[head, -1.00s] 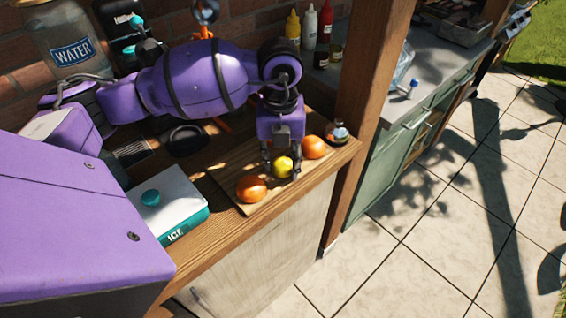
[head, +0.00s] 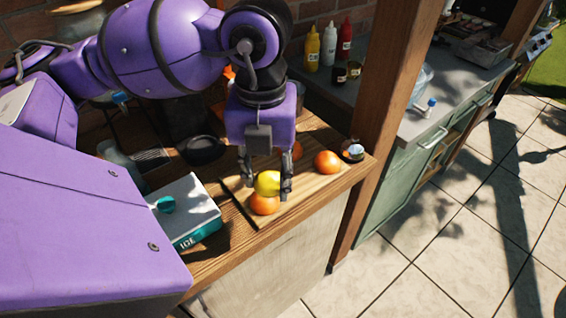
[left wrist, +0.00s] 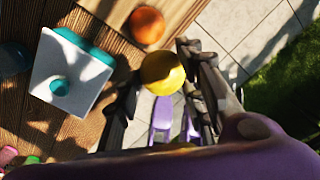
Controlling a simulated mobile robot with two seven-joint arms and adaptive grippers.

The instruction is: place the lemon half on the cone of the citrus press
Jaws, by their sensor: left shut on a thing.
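The lemon half (head: 267,183), yellow and rounded, is between the fingers of my left gripper (head: 266,178). The gripper is shut on it and holds it raised over the wooden board (head: 290,205). In the left wrist view the lemon half (left wrist: 162,72) sits between the two dark fingers; its cut face cannot be made out. I cannot pick out the citrus press; my left arm covers much of the back of the table. My right gripper is not in view.
An orange (head: 264,206) lies on the board below the lemon half, and another orange (head: 327,161) lies to the right. A white and teal ice box (head: 187,212) stands left of the board. A wooden post (head: 378,110) rises at the right, near a small jar (head: 352,150).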

